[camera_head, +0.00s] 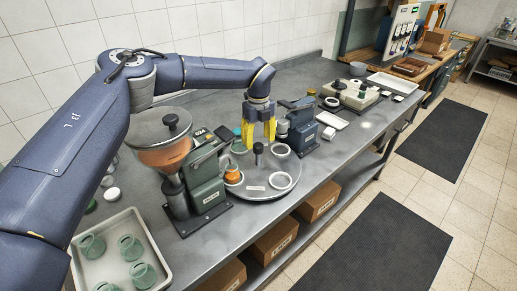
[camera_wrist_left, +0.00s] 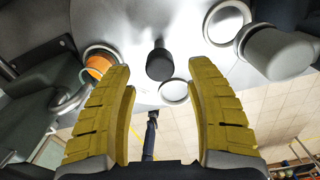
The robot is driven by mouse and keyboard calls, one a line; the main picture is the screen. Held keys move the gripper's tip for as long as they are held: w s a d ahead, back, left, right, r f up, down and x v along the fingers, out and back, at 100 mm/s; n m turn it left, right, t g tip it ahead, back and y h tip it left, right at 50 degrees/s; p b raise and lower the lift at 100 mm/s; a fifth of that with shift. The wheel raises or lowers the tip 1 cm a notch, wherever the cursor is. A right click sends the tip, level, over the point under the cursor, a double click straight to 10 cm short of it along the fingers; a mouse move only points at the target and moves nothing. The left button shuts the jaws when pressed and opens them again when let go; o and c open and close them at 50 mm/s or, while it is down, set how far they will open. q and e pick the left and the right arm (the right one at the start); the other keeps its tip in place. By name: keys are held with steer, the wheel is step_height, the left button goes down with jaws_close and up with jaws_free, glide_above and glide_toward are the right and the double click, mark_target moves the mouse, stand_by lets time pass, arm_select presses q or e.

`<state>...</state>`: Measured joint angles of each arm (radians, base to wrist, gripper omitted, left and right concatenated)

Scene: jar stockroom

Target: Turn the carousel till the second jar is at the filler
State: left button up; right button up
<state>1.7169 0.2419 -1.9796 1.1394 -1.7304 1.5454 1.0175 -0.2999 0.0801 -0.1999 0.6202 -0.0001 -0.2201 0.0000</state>
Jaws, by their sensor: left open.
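The round grey carousel (camera_head: 250,196) stands on the bench, with a black upright knob (camera_head: 258,152) on it. A jar with orange contents (camera_head: 233,177) sits at its left, beside the filler (camera_head: 165,150) with its orange-filled hopper. Pale rings (camera_head: 281,181) mark other places on the plate. A greenish jar (camera_head: 238,146) shows partly behind my left gripper (camera_head: 259,143). That gripper is open above the carousel, yellow fingers pointing down. In the left wrist view the knob (camera_wrist_left: 160,63) lies between the fingertips' directions, apparently untouched. My right gripper is not in view.
A tray (camera_head: 82,274) of several green jars is at the front left. A grey machine (camera_head: 303,130) stands just right of the carousel. A white tray (camera_head: 332,120) and a beige device (camera_head: 355,95) lie further right. Boxes (camera_head: 275,242) sit on the shelf below.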

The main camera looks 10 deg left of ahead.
mark_target(258, 145)
arm_select(q)
steer(key=shift+f, duration=2.05)
steer(key=shift+c, duration=0.3)
jaws_close()
